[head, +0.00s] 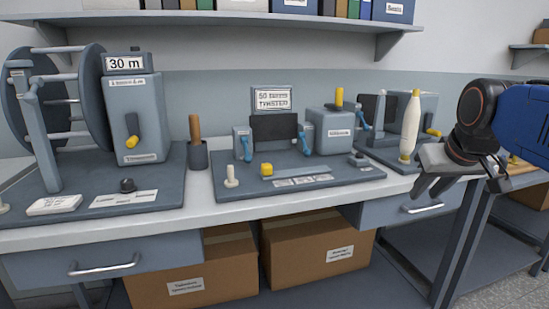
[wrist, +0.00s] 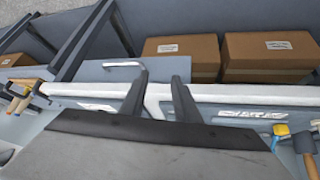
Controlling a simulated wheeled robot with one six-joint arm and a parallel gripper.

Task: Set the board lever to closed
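A twister board (head: 330,186) lies on the bench in the middle. It carries two blue levers, one on the left (head: 246,148) and one on the right (head: 305,140), a yellow knob (head: 266,169) and a grey box (head: 328,130) with a yellow handle (head: 339,97) on top. A third blue lever (head: 363,118) stands farther right. I cannot tell which is the board lever or read its setting. My gripper (head: 430,187) is right of the board, near the bench's front edge. In the wrist view its fingers (wrist: 160,95) are apart with nothing between them.
A reel machine (head: 145,100) with a yellow handle stands at left, beside a cup (head: 197,156) holding a wooden-handled tool. A cream spindle (head: 410,125) stands behind my gripper. A shelf (head: 250,18) hangs above. Drawers and cardboard boxes (head: 320,245) are below the bench top.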

